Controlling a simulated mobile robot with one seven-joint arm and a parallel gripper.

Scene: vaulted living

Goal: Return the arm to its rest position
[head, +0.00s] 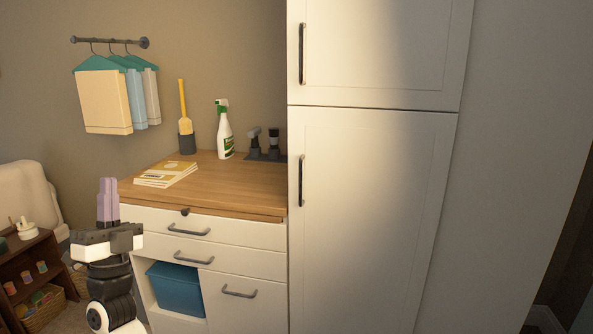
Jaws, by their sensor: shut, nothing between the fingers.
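My gripper (108,198) is at the lower left of the head view, pointing upward with its purple fingers closed together and nothing between them. My arm rises below it from the bottom edge of the picture. The gripper shows in front of the left side of a white cabinet with drawers (238,233). It appears apart from the wooden top (230,184); the exact gap cannot be told from this one view.
On the wooden top are papers (166,174), a brush in a dark holder (187,142), a spray bottle (224,135) and dark items (264,152). A tall white cupboard (370,210) stands right. A low dark shelf (30,262) stands left. Cloths (105,100) hang above.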

